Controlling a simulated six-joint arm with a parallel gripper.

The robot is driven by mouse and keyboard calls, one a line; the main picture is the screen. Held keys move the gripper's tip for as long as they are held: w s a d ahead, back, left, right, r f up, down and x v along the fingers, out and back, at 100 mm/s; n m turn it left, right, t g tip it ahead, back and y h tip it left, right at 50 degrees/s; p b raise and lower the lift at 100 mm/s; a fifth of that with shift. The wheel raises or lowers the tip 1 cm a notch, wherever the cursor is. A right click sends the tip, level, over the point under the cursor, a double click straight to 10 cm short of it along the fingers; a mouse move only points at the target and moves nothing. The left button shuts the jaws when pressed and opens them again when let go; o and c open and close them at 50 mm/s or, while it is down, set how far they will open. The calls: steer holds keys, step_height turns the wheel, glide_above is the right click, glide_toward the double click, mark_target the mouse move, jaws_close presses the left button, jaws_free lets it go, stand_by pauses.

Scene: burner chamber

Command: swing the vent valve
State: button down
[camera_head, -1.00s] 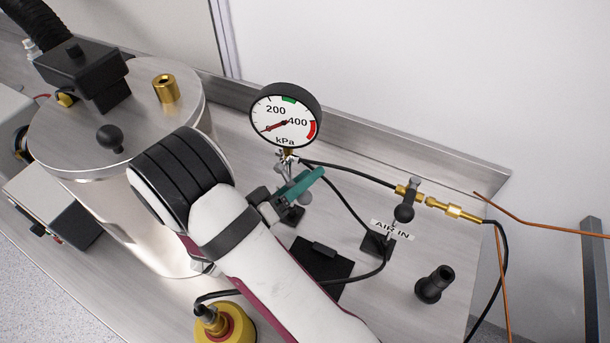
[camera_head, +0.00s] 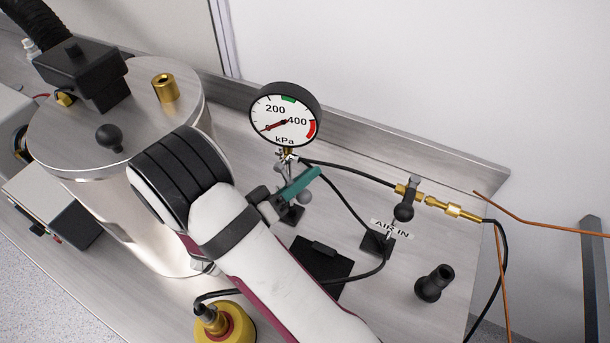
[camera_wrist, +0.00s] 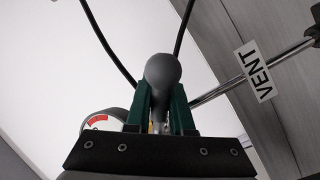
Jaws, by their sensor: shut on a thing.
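The vent valve's grey ball-ended handle (camera_wrist: 162,72) stands between the green fingers of my gripper (camera_wrist: 160,105) in the wrist view, and the fingers are shut on it. In the head view my gripper (camera_head: 302,183) shows its green finger just below the pressure gauge, with a grey ball beside it. The valve body is mostly hidden behind the gripper. A white VENT label (camera_wrist: 255,70) hangs on a metal tube to the right in the wrist view. The round gauge (camera_head: 284,116) reads near zero, its red needle pointing lower left.
A large metal chamber (camera_head: 150,225) stands left of my arm. The AIR IN valve (camera_head: 405,211) with brass fittings and black hoses is to the right. A black knob post (camera_head: 434,283) and a yellow button base (camera_head: 242,318) stand nearer. A raised metal edge runs behind.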

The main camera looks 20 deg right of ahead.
stand_by(0.8)
steer(key=m, duration=0.2)
steer(key=w+a+f+m+y, duration=0.1)
steer(key=shift+f+m, duration=0.2)
steer(key=shift+m, duration=0.2)
steer(key=c, duration=0.8)
jaws_free()
